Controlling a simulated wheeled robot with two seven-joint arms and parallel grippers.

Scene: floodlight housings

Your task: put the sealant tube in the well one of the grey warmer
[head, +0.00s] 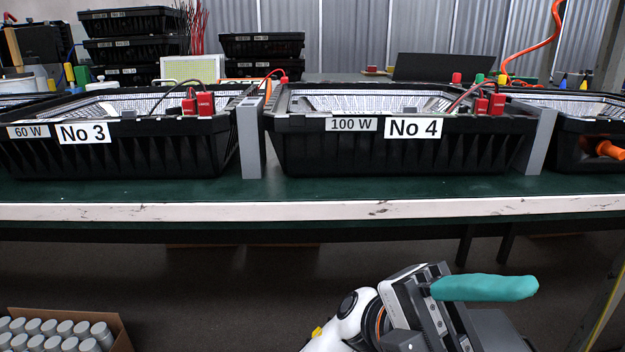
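My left gripper (432,290) is at the bottom, right of centre, in front of and below the bench edge. Its white arm comes in from the lower left. A long teal piece with a rounded end, which looks like the sealant tube (487,288), sticks out to the right from its dark fingers. The fingers appear shut on the near end of the tube, and that end is partly hidden. The tube lies almost level in the picture. I cannot make out the grey warmer or its wells in this view. My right gripper is not in view.
Black floodlight housings labelled No 3 (150,158) and No 4 (330,155) stand on the green bench (300,188), with grey upright blocks (250,140) between them. A carton of silver cans (118,325) is at lower left. A third housing (570,150) is at right.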

